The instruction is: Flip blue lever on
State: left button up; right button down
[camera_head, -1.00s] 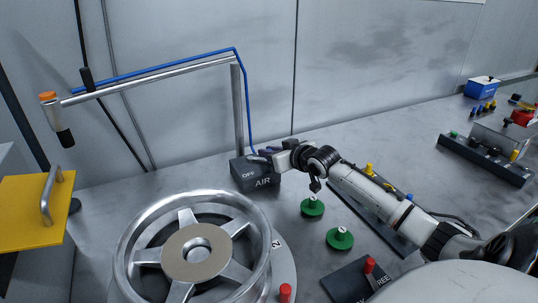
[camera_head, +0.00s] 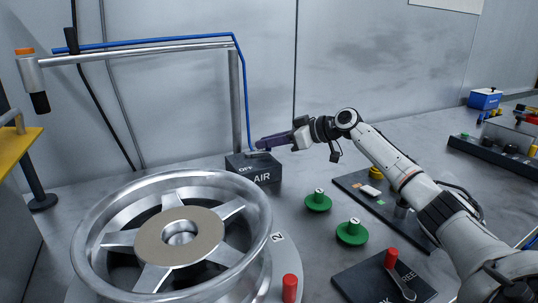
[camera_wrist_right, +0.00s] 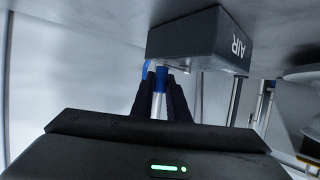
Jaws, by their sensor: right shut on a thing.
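The black AIR box (camera_head: 253,169) stands on the bench behind the large silver wheel, with an OFF mark partly visible on it. My right gripper (camera_head: 263,144) is over the top of this box, its dark fingers pointing left. In the right wrist view, the AIR box (camera_wrist_right: 198,45) hangs at the top, and the fingers (camera_wrist_right: 160,88) are close together around the blue lever (camera_wrist_right: 161,78), with its silver part between them. The lever is mostly hidden by the fingers in the head view. My left gripper is not in view.
The silver wheel (camera_head: 255,215) fills the lower left. A blue hose (camera_head: 243,80) runs along a metal post and down behind the box.

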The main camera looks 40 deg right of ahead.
jog(key=shift+w+d+n+g+y, duration=0.15)
jog(key=shift+w+n+g+y, duration=0.25)
jog(key=shift+n+y, duration=0.45)
jog(key=c, duration=1.7)
grip_release()
jog(key=shift+w, duration=0.1)
jog(key=b+v, duration=0.1)
jog(key=v, duration=0.9)
jog(key=shift+d, duration=0.15)
